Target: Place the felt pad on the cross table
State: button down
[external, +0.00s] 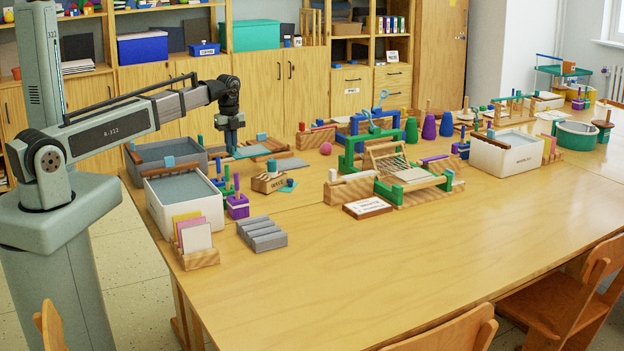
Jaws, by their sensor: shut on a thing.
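My gripper (231,147) points down low over the far left part of the wooden table (400,265). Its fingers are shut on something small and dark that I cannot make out. Several tabletops seem to join, the far one running off to the right; I cannot tell which is the cross table.
A white tub (184,214) and a grey tub (150,152) stand left of my gripper. Grey bars (262,236) lie in front. A green loom (410,178) and a white bin (506,154) stand to the right. The front of the table is clear; chairs (572,275) line its near side.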

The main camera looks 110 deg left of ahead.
notch_tip(320, 180, down, 8)
jog(key=shift+r, duration=0.25)
jog(key=c, duration=1.2)
grip_release()
jog(key=shift+r, duration=6.05)
jog(key=shift+d, duration=0.1)
